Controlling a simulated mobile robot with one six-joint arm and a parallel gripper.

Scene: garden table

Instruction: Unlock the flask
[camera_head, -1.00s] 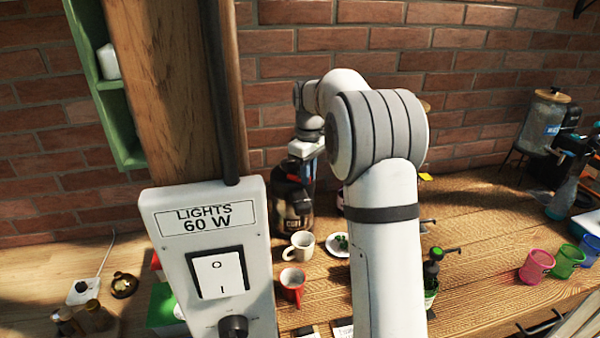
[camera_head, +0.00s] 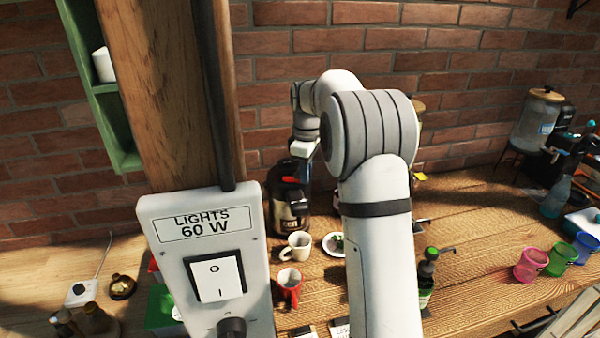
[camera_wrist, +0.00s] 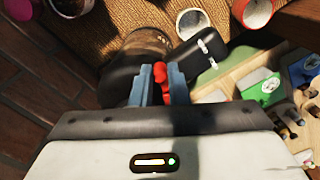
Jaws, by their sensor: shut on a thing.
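The flask (camera_head: 289,208) is a dark insulated jug with a black top and a labelled front, standing upright on the wooden table behind the mugs. In the wrist view its brownish metallic body (camera_wrist: 146,46) shows beyond the fingers, with a black part (camera_wrist: 205,50) bearing two white marks to the right. My gripper (camera_wrist: 161,82) is at the flask's top, its blue-grey fingers shut on a small red tab (camera_wrist: 160,76). In the head view my gripper (camera_head: 304,162) is small and partly hidden by my arm. I cannot tell the tab's lock position.
A white mug (camera_head: 297,247) and a red mug (camera_head: 289,288) stand in front of the flask. A lights switch panel (camera_head: 212,262) and wooden post (camera_head: 160,90) fill the left foreground. A green-capped bottle (camera_head: 427,280) and coloured cups (camera_head: 531,263) stand right.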

